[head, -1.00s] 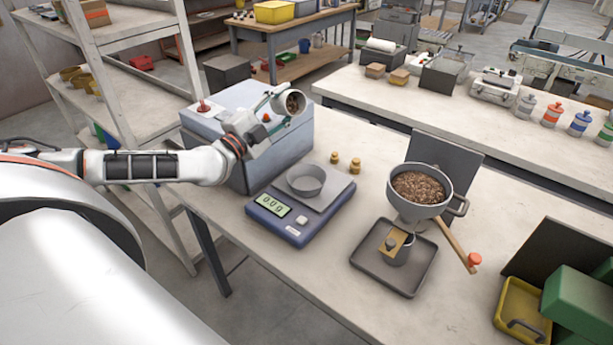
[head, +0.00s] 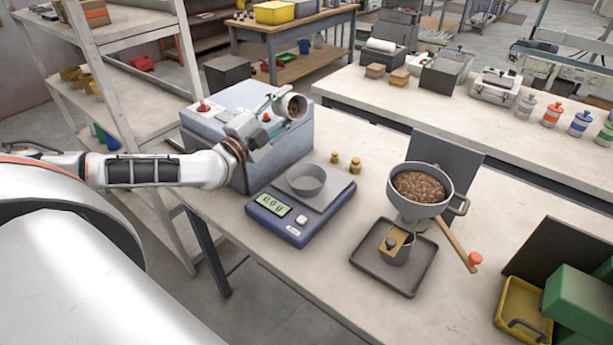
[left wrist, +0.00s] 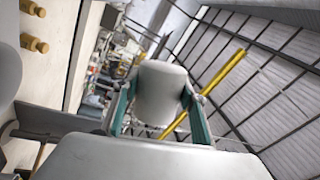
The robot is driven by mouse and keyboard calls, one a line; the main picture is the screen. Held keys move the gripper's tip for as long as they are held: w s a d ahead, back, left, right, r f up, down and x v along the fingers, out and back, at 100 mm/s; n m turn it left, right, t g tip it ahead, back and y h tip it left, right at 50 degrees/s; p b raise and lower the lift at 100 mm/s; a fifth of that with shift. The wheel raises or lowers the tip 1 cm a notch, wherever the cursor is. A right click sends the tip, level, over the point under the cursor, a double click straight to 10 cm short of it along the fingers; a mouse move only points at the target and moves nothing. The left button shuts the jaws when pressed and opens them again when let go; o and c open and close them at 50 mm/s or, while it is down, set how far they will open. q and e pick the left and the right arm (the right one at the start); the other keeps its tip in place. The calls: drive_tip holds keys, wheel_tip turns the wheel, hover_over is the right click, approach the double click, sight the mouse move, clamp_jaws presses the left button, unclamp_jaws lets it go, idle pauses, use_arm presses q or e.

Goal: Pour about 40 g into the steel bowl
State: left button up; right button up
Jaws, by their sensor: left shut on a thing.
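The steel bowl (head: 306,181) sits on the plate of the blue scale (head: 290,214), whose display reads 0.0 g. My left gripper (head: 273,108) is shut on a grey cup (head: 291,106) with brown pellets inside. The cup is tilted, its mouth facing partly toward the head camera, up behind the scale and apart from the bowl. In the left wrist view the cup (left wrist: 160,92) sits between the two green-edged fingers. A hopper (head: 421,190) full of brown pellets stands right of the scale, over a dark tray (head: 374,270). My right gripper is not in view.
A large blue-grey box (head: 232,150) stands behind the scale, under my left gripper. The hopper's wooden handle (head: 456,244) sticks out toward the front right. The table front is clear.

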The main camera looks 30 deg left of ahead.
sight(294, 118)
use_arm(q)
drive_tip(key=shift+d+f+m, duration=0.15)
drive_tip(key=shift+f+m, duration=0.05)
drive_tip(key=shift+f, duration=0.35)
drive_tip(key=shift+d+f+m, duration=0.15)
drive_tip(key=shift+f+m, duration=0.05)
drive_tip(key=shift+f, duration=0.35)
drive_tip(key=shift+s+f+b, duration=0.1)
drive_tip(key=shift+b, duration=0.2)
drive_tip(key=shift+d+f+m, duration=0.3)
drive_tip(key=shift+f, duration=0.4)
drive_tip(key=shift+r, duration=0.1)
drive_tip(key=shift+s+r+h, duration=0.1)
drive_tip(key=shift+r+h, duration=0.2)
drive_tip(key=shift+r+m+p, duration=0.3)
drive_tip(key=shift+m, duration=0.1)
drive_tip(key=shift+d+r+m+t, duration=0.15)
drive_tip(key=shift+r+m+t, duration=0.15)
drive_tip(key=shift+r+m, duration=0.65)
drive_tip(key=shift+s+d+f+m+h, duration=0.1)
drive_tip(key=shift+d+f+m+h, duration=0.15)
drive_tip(key=shift+m+h, duration=0.4)
drive_tip(key=shift+s+d+f+m+h, duration=0.15)
drive_tip(key=shift+f+m+h, duration=0.15)
drive_tip(key=shift+m, duration=0.6)
drive_tip(key=shift+d+f+m+h, duration=0.25)
drive_tip(key=shift+m+h, duration=0.2)
drive_tip(key=shift+m, duration=0.35)
idle(1.8)
